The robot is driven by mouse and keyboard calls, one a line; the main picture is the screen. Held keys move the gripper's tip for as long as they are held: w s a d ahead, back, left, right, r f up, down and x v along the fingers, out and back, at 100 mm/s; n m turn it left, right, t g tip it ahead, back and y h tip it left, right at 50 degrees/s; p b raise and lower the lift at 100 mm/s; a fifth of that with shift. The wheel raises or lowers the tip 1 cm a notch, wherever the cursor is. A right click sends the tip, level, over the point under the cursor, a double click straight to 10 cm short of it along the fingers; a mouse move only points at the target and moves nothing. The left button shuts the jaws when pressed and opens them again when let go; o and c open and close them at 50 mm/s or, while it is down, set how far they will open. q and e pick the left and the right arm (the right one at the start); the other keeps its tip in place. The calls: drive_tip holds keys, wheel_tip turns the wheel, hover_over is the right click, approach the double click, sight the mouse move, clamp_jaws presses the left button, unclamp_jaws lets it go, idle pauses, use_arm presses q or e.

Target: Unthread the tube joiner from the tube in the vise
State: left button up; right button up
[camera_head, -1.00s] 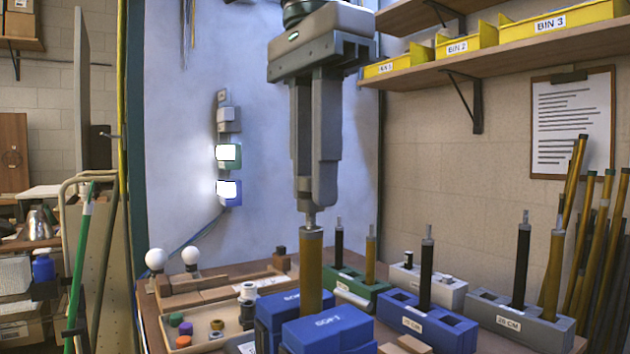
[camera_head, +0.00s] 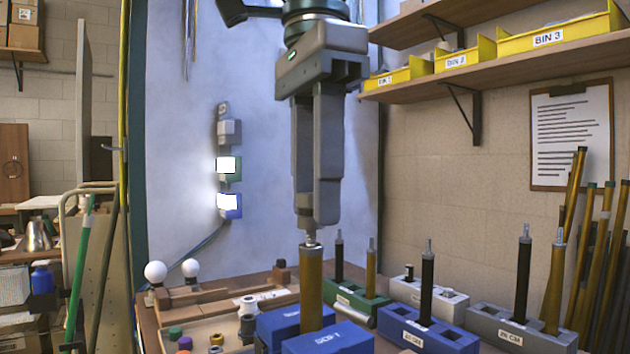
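The brown tube (camera_head: 311,285) stands upright between the blue jaws of the vise (camera_head: 328,341). The silver tube joiner (camera_head: 311,240) shows as a short piece at the tube's top. My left gripper (camera_head: 315,222) points straight down over the tube. Its fingers are close together around the joiner and hide the joiner's upper part. The joiner is still at the tube's top, with no clear gap below it. My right gripper is not in view.
Racks with upright tubes stand to the right: green (camera_head: 356,300), blue (camera_head: 428,325) and grey (camera_head: 520,335). A tray (camera_head: 203,340) with small caps is at the left, near two white bulbs (camera_head: 156,271). Yellow bins (camera_head: 560,32) sit on the upper right shelf.

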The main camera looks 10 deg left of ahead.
use_arm(q)
drive_tip(key=m+p, duration=0.1)
drive_tip(key=m, duration=0.3)
drive_tip(key=shift+m, duration=0.3)
drive_tip(key=shift+s, duration=0.1)
drive_tip(key=m+p, duration=0.1)
drive_tip(key=m, duration=0.2)
drive_tip(key=shift+r, duration=0.1)
drive_tip(key=m+p, duration=0.1)
drive_tip(key=m, duration=0.3)
drive_tip(key=shift+s, duration=0.1)
